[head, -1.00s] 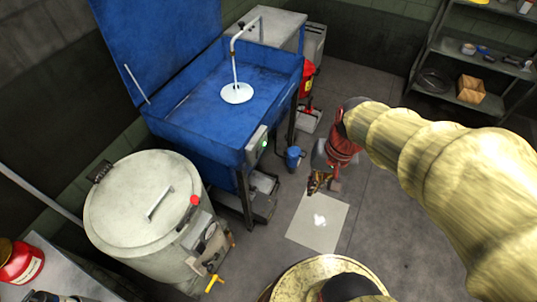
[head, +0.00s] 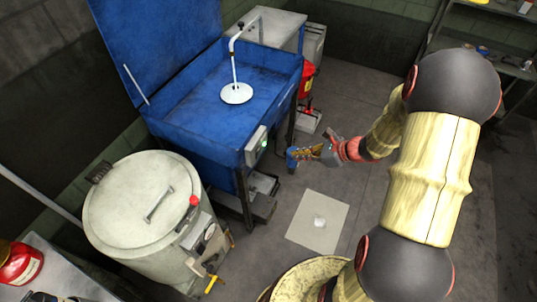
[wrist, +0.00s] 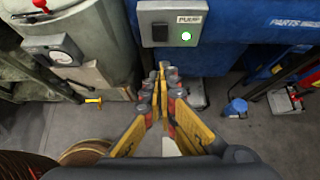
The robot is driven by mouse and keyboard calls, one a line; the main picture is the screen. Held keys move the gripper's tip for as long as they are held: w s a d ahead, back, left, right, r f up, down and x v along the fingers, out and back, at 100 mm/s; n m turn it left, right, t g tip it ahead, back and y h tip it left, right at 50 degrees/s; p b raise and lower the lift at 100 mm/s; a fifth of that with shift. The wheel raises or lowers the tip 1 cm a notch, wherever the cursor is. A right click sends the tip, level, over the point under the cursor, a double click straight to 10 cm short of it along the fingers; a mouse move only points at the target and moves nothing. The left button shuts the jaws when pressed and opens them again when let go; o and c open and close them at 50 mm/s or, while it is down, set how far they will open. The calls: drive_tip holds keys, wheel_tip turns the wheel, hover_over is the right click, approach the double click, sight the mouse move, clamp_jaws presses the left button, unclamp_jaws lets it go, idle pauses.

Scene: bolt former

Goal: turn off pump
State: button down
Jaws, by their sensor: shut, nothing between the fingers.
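The pump control box (head: 256,146) is a grey box on the front right of the blue parts washer (head: 205,120). In the wrist view the box (wrist: 172,22) carries a "PUMP" label, a dark switch or button (wrist: 160,32) at left and a lit green light (wrist: 186,36) at right. My gripper (head: 294,153) is shut and empty, to the right of the box in the head view. In the wrist view my gripper (wrist: 162,70) points up towards the box, its fingertips just below it in the picture and apparently apart from it.
A round grey tank (head: 140,205) with a red knob and yellow handle stands left of the washer. A pale mat (head: 318,222) lies on open floor. Shelves stand at the upper right.

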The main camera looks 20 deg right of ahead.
drive_tip(key=shift+a, duration=0.1)
idle(0.3)
drive_tip(key=b, duration=0.5)
approach(259, 154)
drive_tip(key=x, duration=0.5)
drive_tip(key=shift+s+f, duration=0.2)
drive_tip(key=shift+f, duration=0.05)
drive_tip(key=shift+a+r, duration=0.1)
drive_tip(key=shift+w+a+r+p, duration=0.25)
drive_tip(key=shift+w+p, duration=0.1)
drive_tip(key=shift+p, duration=0.2)
drive_tip(key=shift+f, duration=0.1)
